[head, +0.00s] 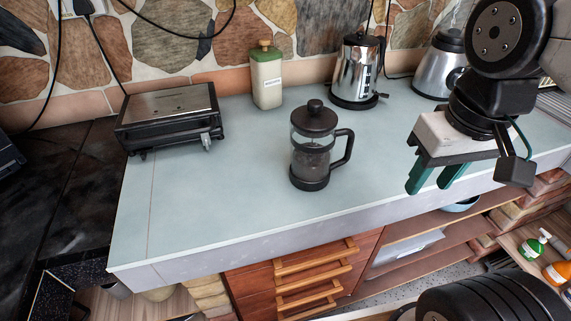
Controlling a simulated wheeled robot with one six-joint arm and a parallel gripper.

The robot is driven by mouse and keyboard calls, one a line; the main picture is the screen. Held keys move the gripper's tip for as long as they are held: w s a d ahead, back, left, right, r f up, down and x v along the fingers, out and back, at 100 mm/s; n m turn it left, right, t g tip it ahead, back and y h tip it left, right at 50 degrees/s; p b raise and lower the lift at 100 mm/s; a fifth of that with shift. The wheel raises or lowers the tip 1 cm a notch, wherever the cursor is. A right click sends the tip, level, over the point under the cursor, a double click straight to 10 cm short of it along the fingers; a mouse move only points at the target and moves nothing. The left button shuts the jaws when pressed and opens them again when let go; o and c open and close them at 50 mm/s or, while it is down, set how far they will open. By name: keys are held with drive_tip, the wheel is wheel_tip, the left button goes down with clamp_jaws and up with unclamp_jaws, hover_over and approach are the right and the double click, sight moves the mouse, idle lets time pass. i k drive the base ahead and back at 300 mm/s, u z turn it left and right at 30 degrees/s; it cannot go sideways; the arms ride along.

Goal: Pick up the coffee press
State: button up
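The coffee press (313,150) stands upright in the middle of the pale counter (215,215). It has a black lid with a round knob, a clear body, a black base and a black handle on its right side. My gripper (433,180) hangs to the right of the press, apart from it, near the counter's front edge. Its two green fingers are spread with a gap between them, and nothing shows in the gap.
A black and silver grill (172,115) stands at the left. The counter in front and left of the press is clear. Drawers (305,280) and shelves sit below.

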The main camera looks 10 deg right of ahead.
sight(312, 167)
drive_tip(key=u, duration=0.25)
drive_tip(key=k, duration=0.7)
drive_tip(key=z, duration=1.1)
drive_tip(key=i, duration=0.5)
